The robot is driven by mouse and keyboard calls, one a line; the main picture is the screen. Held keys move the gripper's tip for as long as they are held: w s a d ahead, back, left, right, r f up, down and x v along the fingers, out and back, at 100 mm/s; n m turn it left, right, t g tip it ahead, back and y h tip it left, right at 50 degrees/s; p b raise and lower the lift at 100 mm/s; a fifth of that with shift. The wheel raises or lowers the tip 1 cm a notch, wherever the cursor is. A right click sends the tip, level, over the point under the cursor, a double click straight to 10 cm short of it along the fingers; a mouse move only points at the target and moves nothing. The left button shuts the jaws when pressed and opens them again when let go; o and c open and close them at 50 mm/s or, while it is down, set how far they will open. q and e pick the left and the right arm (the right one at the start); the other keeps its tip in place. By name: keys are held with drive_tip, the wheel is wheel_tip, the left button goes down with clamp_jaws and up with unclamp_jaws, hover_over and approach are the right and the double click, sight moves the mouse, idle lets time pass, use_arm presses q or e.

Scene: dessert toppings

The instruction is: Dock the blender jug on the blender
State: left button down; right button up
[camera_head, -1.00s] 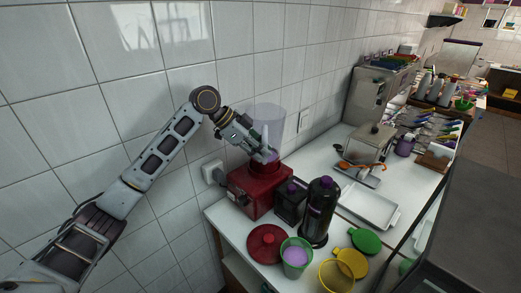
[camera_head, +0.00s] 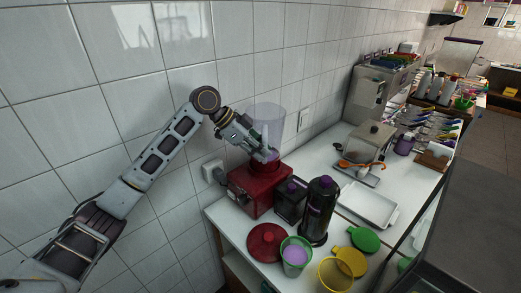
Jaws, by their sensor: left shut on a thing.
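The clear blender jug (camera_head: 268,117) stands upright at the top of the red blender base (camera_head: 257,190), against the tiled wall. My left gripper (camera_head: 268,152) is shut on the jug's lower part, coming in from the left. The jug's bottom meets the red collar on top of the base; from this view I cannot tell whether it is fully seated, and my fingers hide part of the joint. My right gripper is not in view.
Beside the base stand a dark square container (camera_head: 291,199) and a tall black bottle (camera_head: 319,208). A white tray (camera_head: 369,205) lies to the right.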

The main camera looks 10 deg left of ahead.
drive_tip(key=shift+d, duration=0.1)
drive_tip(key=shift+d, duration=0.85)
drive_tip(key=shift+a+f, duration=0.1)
